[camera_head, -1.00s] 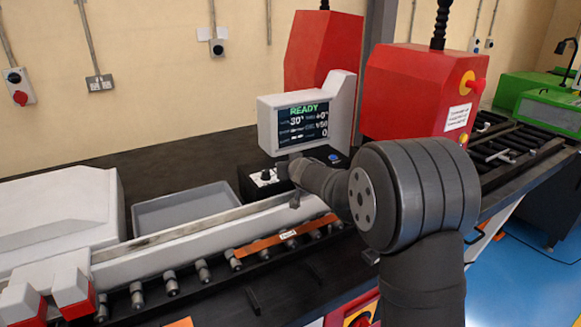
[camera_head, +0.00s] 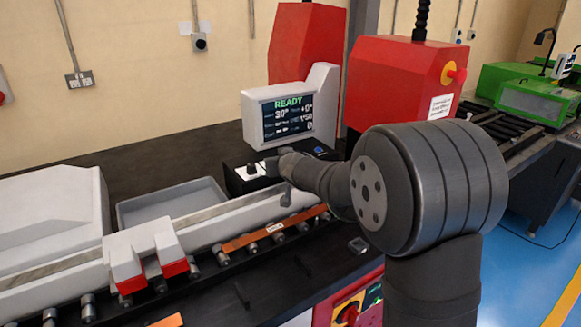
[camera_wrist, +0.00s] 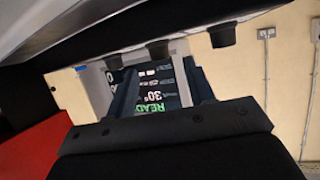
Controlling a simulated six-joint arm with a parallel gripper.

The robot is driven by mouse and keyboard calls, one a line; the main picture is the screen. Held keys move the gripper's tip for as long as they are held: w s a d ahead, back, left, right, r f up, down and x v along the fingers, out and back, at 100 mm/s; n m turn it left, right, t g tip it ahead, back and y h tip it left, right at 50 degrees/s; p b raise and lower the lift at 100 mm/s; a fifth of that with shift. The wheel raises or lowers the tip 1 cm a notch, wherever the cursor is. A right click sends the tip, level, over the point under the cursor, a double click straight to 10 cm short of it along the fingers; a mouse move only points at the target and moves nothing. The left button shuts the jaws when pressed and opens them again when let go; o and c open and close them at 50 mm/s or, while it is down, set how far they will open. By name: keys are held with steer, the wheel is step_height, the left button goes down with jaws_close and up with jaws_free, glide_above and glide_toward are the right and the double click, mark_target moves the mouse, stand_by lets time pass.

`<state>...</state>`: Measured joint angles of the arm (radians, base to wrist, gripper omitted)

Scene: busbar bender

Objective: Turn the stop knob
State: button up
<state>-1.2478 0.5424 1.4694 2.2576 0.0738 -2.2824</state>
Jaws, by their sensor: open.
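A black control box (camera_head: 233,181) stands in front of the display, with a small dark knob (camera_head: 251,168) on a white plate. Three dark knob-like pegs (camera_wrist: 158,50) show upside down in the wrist view; I cannot tell which is the stop knob. My gripper (camera_head: 272,166) is just right of the visible knob in the head view, its tips mostly hidden. In the wrist view my gripper (camera_wrist: 157,72) is open, its two fingers apart, with the screen seen between them. Contact with a knob cannot be told. The display (camera_head: 288,117) reads READY and 30°.
A copper bar (camera_head: 268,234) lies on the rollers beside the white rail. A pair of white stop blocks with red tips (camera_head: 145,252) sits left of the bar. A grey tray (camera_head: 172,205) lies behind the rail. Red machine housings (camera_head: 402,84) stand behind my arm.

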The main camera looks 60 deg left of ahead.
steer(key=v, duration=1.3)
steer(key=shift+f, duration=0.1)
steer(key=shift+a, duration=0.1)
steer(key=shift+x, duration=7.35)
steer(key=v, duration=1.4)
